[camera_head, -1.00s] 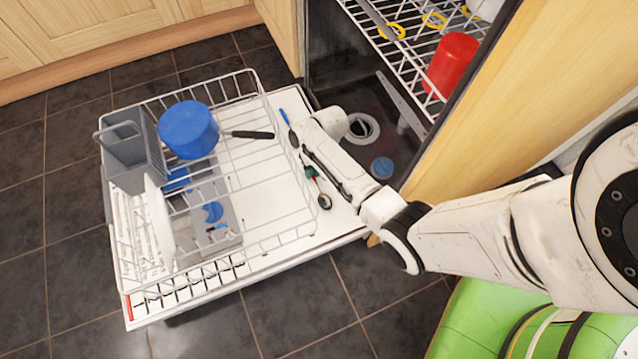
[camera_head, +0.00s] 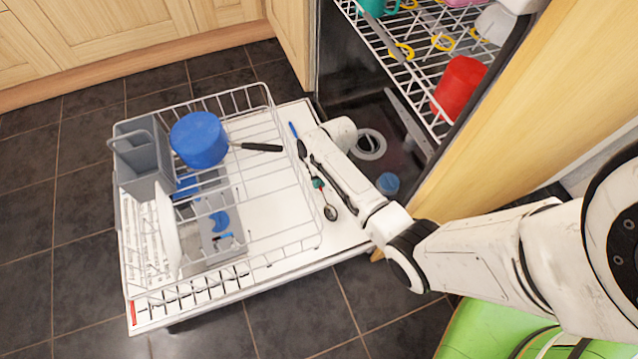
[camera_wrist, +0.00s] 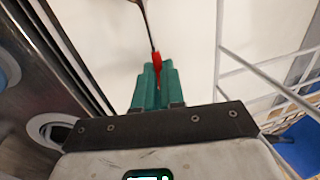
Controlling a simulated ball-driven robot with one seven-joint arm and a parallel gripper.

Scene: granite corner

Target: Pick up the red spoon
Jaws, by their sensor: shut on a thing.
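The red spoon shows in the wrist view as a red handle end (camera_wrist: 157,62) with a thin dark shaft running up to the frame's top edge. My gripper (camera_wrist: 156,72) has green fingers, shut on the red end. In the head view the green fingertips of my gripper (camera_head: 317,183) are small, beside the open dishwasher door's white inner face. The spoon's bowl (camera_head: 330,212) shows just below them, over the door. I cannot tell whether the spoon still touches the door.
The lower rack (camera_head: 290,245) stands on the open door (camera_head: 345,232), close left of my gripper, holding a blue pan (camera_head: 199,139) and a grey cutlery basket (camera_head: 142,160). The upper rack holds a red cup (camera_head: 459,86).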

